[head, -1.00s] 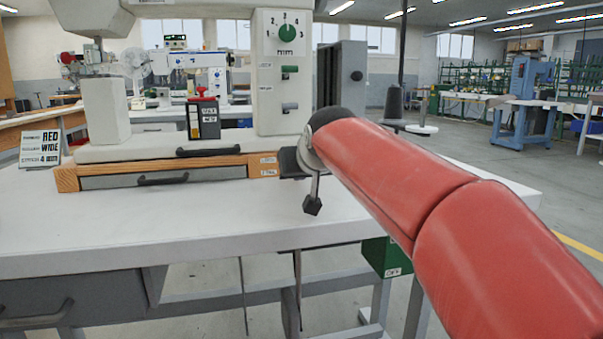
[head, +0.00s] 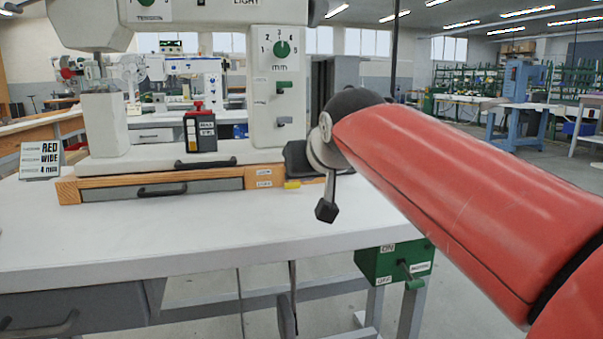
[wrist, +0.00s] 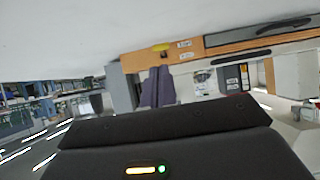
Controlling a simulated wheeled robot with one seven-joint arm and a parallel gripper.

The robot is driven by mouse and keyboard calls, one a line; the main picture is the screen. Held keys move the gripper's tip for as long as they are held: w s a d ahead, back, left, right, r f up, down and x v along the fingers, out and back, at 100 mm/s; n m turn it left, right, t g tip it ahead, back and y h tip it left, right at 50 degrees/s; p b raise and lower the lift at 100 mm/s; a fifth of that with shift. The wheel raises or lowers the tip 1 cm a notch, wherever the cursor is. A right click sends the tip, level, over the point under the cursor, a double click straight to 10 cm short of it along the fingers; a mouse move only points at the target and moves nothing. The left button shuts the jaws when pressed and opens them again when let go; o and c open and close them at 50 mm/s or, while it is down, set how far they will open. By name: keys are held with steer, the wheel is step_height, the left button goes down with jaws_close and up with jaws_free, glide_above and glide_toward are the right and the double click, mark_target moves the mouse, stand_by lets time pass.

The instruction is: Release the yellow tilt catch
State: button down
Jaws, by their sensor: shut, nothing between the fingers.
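The yellow tilt catch (head: 292,185) is a small piece at the lower right end of the wooden drawer base (head: 67,191). It also shows in the wrist view (wrist: 161,47), which is turned upside down, on the wooden front beside two white labels. My gripper's dark fingers (wrist: 158,72) are shut and empty, with tips just short of the catch in that picture. I cannot tell whether they touch it. In the head view, my dark hand (head: 304,160) sits just above and right of the catch; its fingers cannot be made out.
The press (head: 275,110) with its green dial stands on the base. A red-topped black block (head: 199,132) and a sign card (head: 40,160) are nearby. The white table (head: 180,235) is clear in front. A green switch box (head: 385,265) hangs under its right edge.

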steer(key=shift+s+d+r, duration=0.15)
steer(key=shift+s, duration=0.35)
steer(key=shift+s+d+r, duration=0.1)
steer(key=shift+s+d, duration=0.05)
steer(key=shift+s, duration=0.35)
steer(key=s+d+f+m+g+h+p, duration=0.1)
steer(key=s+d+f+g+p, duration=0.1)
steer(key=s+d+f+p, duration=0.2)
steer(key=s+d+f+m+g+h+p, duration=0.2)
steer(key=s+d+f, duration=0.8)
steer(key=s+f, duration=0.5)
steer(key=s+g+p, duration=0.1)
steer(key=s+p, duration=0.1)
steer(key=s, duration=0.1)
steer(key=shift+s+f+g, duration=0.3)
steer(key=shift+s+f, duration=0.05)
steer(key=shift+f, duration=0.05)
